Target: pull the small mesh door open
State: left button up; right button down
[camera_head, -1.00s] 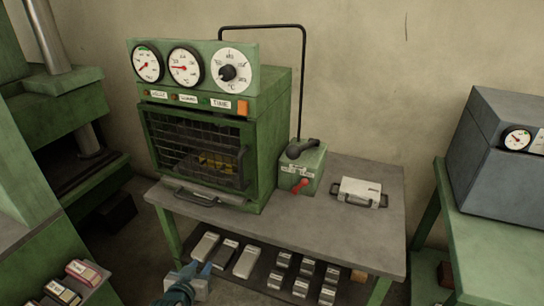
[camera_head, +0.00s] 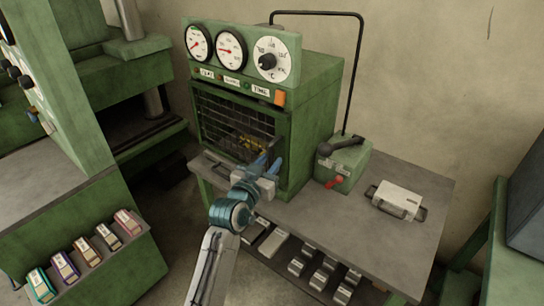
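The small mesh door (camera_head: 222,122) is a dark wire grid in a green frame on the front of the green oven box (camera_head: 318,115). It looks shut, and something yellowish shows dimly behind the mesh. A dark handle (camera_head: 222,166) sits low at the front, below the mesh, partly hidden by my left gripper. My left gripper (camera_head: 267,164) has two blue fingers spread apart with nothing visible between them. It is in front of the door's lower right part; I cannot tell whether it touches. My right gripper is not in view.
A white case with dark handles (camera_head: 398,200) lies further right. Several grey blocks sit on the shelf below. A green machine stands at left.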

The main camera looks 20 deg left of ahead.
pick_arm(q)
jog(key=shift+w, duration=0.85)
jog(key=shift+d, duration=0.1)
grip_shut()
jog(key=shift+s, duration=0.1)
